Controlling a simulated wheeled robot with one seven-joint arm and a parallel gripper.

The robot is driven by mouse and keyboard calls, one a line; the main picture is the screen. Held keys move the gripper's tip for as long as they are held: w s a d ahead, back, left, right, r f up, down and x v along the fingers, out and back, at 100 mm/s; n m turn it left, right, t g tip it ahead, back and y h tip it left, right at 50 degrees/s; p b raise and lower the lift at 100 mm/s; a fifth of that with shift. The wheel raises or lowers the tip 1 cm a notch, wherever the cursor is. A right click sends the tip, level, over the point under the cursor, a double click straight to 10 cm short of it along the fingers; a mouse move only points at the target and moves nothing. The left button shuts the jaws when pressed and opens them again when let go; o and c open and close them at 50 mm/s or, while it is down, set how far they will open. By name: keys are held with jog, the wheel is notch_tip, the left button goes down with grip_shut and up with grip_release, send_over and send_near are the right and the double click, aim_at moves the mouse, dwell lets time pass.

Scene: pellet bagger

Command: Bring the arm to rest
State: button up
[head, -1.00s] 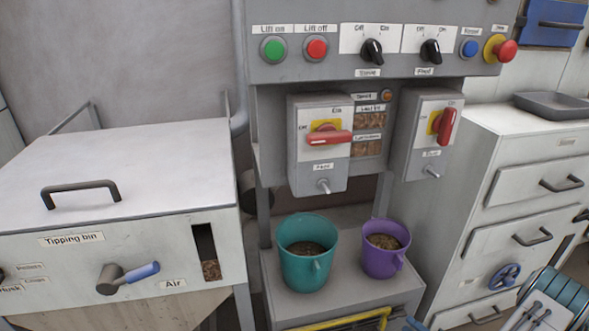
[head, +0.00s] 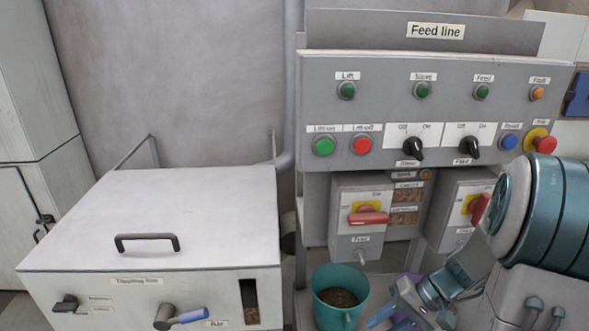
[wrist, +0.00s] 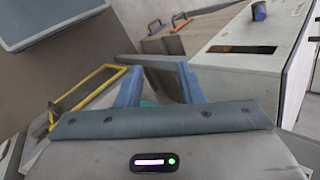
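My gripper (head: 394,306) is at the bottom of the head view, low in front of the feed line panel, with my teal arm coming in from the right. In the wrist view its two blue fingers (wrist: 160,88) stand apart with no object held between them.
The feed line panel (head: 420,65) with knobs and buttons stands behind. A red-handled switch box (head: 362,205) hangs above the teal bucket. The tipping bin (head: 180,215) stands at left. A yellow frame (wrist: 85,95) shows in the wrist view.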

jog(key=s+a+r+n+t+h+p, duration=0.1)
jog(key=s+r+h+p, duration=0.3)
jog(key=r, duration=0.6)
jog(key=s+a+r+n+t+h+p, duration=0.1)
jog(key=s+a+r+t+h+p, duration=0.1)
jog(key=r, duration=0.8)
jog(key=s+a+h+p, duration=0.1)
jog(key=h+p, duration=0.1)
jog(key=p, duration=0.1)
jog(key=shift+s+r+n+t+h, duration=0.3)
jog(key=shift+s+r+n, duration=0.1)
